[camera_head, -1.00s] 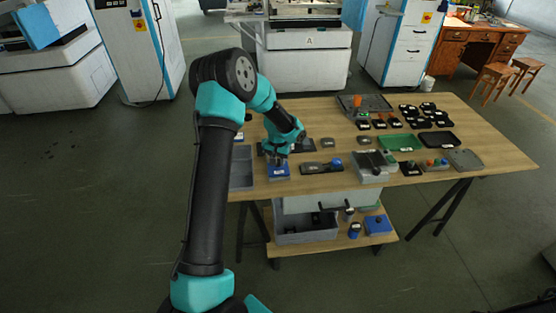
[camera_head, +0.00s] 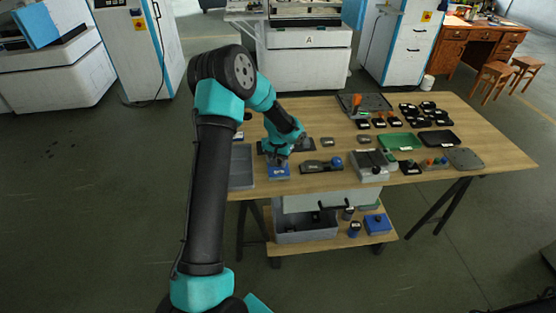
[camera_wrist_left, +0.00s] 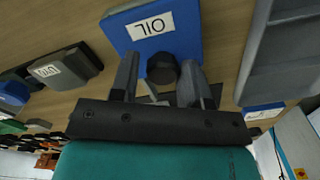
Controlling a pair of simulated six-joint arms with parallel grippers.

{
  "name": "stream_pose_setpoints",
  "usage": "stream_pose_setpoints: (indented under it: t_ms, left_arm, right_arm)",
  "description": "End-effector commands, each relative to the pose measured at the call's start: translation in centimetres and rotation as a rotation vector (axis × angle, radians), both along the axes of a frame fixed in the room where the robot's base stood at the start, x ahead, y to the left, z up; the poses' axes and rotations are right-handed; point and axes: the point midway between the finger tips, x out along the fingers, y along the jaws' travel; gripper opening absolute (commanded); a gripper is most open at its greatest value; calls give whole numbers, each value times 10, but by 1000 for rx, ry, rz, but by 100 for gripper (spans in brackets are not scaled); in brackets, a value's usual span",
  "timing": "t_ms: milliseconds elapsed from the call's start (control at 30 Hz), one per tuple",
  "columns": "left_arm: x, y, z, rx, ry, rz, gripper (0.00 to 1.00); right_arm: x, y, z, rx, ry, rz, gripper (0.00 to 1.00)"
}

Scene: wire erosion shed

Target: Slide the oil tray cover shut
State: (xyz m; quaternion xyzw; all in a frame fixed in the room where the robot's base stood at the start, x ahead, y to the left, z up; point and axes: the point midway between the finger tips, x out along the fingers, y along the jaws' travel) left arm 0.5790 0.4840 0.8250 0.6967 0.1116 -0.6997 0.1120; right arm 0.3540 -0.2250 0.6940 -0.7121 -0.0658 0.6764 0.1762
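The blue oil tray (camera_head: 279,174) with a white label sits at the table's left part, right of a grey bin. In the left wrist view it is a blue block (camera_wrist_left: 188,28) with an upside-down "OIL" label and a dark round knob (camera_wrist_left: 162,69) at its near edge. My left gripper (camera_wrist_left: 161,78) is low over the tray, its two fingers on either side of the knob, with a small gap seeming to show on each side. In the head view my left gripper (camera_head: 277,157) hides the tray's far part. How far the cover stands open cannot be told.
The grey bin (camera_head: 241,166) stands close on the left. A dark block with a white label (camera_head: 320,167) and a blue knob lies to the right. Further right are a grey box (camera_head: 371,173), a green tray (camera_head: 399,141) and several small dark parts.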

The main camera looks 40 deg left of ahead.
Motion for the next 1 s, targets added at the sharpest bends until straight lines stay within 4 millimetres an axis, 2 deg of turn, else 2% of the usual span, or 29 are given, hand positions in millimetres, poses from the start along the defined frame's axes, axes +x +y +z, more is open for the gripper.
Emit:
stream_pose_setpoints:
  t_ms: [33, 167, 433, 567, 767, 1000]
  left_arm:
    - [0, 0, 0, 0, -1, 0, 48]
    - [1, 1, 0, 1, -2, 1, 59]
    - [1, 2, 1, 1, -4, 1, 59]
    - [2, 2, 8, 2, -7, 1, 59]
    - [2, 2, 35, 3, -9, 1, 59]
    - [2, 2, 81, 3, -8, 2, 59]
  right_arm:
    - [0, 0, 0, 0, 0, 0, 43]
    - [0, 0, 0, 0, 0, 0, 43]
    - [0, 0, 0, 0, 0, 0, 43]
    - [0, 0, 0, 0, 0, 0, 43]
    - [0, 0, 0, 0, 0, 0, 43]
    - [0, 0, 0, 0, 0, 0, 43]
